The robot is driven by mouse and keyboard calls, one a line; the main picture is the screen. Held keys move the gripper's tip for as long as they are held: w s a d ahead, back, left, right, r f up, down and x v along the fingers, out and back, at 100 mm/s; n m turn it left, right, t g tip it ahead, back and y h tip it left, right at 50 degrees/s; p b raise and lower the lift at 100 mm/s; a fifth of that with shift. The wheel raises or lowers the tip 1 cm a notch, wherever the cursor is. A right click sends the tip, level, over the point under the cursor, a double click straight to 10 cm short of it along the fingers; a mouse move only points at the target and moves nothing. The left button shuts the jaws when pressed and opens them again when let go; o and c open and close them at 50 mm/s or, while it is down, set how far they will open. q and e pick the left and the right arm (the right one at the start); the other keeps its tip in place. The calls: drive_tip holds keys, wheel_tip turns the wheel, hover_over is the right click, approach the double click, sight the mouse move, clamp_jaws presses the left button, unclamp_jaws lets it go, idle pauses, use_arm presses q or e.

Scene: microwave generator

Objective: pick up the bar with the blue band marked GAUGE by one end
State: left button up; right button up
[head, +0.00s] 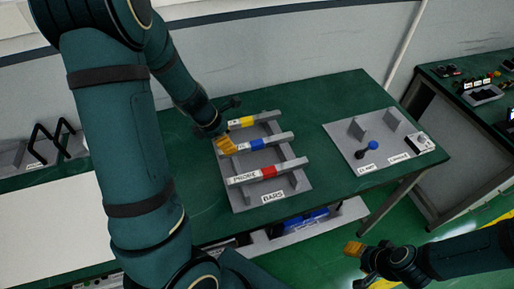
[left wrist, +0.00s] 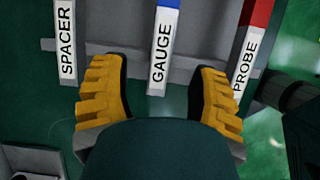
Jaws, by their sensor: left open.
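The GAUGE bar (head: 267,143), grey with a blue band, lies in the middle of the bars rack (head: 246,198) on the green table. Its white-labelled end (left wrist: 159,72) shows in the left wrist view between my left gripper's fingers (left wrist: 159,98). Those yellow fingers are open, one on each side of the bar with a gap on both sides. In the head view the left gripper (head: 224,143) is at the bar's left end and partly covers it. My right gripper (head: 353,249) is off the table's front at lower right, apart from the bars; its finger opening is unclear.
The yellow-banded SPACER bar (head: 262,118) and red-banded PROBE bar (head: 285,168) lie on either side; PROBE is close to one left finger. A grey fixture plate (head: 345,147) with blocks and a blue-knobbed lever (head: 372,145) stands to the right. Green table shows between rack and plate.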

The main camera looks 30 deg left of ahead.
sight(257, 145)
use_arm(q)
drive_tip(key=b+x, duration=0.2)
drive_tip(key=x, duration=0.3)
drive_tip(key=shift+w+d+f, duration=0.25)
drive_tip(key=shift+s, duration=0.1)
clamp_jaws()
